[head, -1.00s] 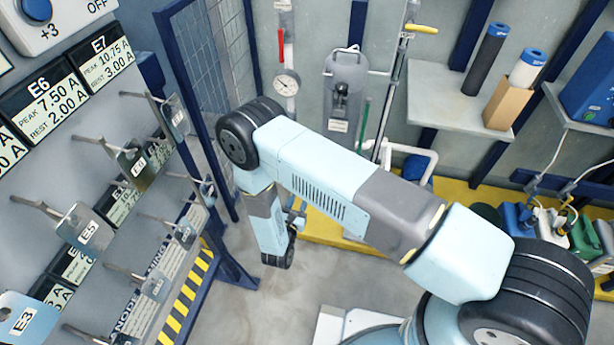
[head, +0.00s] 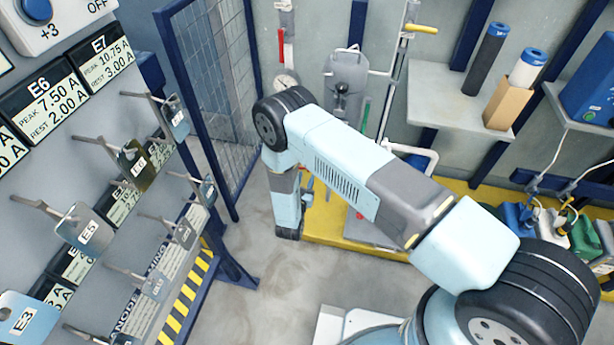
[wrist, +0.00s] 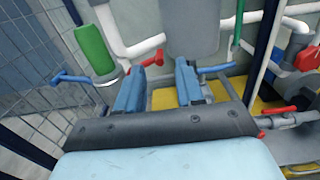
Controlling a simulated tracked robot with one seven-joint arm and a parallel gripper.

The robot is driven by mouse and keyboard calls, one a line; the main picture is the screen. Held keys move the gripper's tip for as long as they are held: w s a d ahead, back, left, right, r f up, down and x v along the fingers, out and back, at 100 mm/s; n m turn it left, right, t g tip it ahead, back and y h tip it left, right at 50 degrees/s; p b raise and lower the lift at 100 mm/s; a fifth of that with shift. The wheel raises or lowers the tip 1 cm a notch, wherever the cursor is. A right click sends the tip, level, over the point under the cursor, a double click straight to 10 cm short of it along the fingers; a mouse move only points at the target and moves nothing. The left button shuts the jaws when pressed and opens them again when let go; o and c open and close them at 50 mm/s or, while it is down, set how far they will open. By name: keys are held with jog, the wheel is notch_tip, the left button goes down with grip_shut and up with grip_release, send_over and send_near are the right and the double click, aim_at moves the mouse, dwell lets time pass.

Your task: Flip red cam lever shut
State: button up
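My gripper (wrist: 160,85) shows in the wrist view as two blue fingers on a dark bar, spread apart with nothing held between them. A small red lever (wrist: 148,60) shows just beyond the gap, close to the left fingertip. I cannot tell whether they touch. Other red handles are a red piece (wrist: 308,58) at the far right and a red handle (wrist: 280,110) on a grey pipe fitting at lower right. Which of these is the cam lever is not clear. In the head view, my arm hides most of the gripper and the levers near it.
Blue handles (wrist: 70,77) flank the fingers, and a green cylinder (wrist: 95,48) stands at upper left beside white pipes. A mesh panel (head: 205,85) is left of my arm. A grey vessel (head: 346,85) stands behind it. The grey floor (head: 260,260) in front is clear.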

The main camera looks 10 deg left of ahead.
jog(key=shift+w, duration=1)
jog(key=shift+c, duration=0.4)
grip_shut()
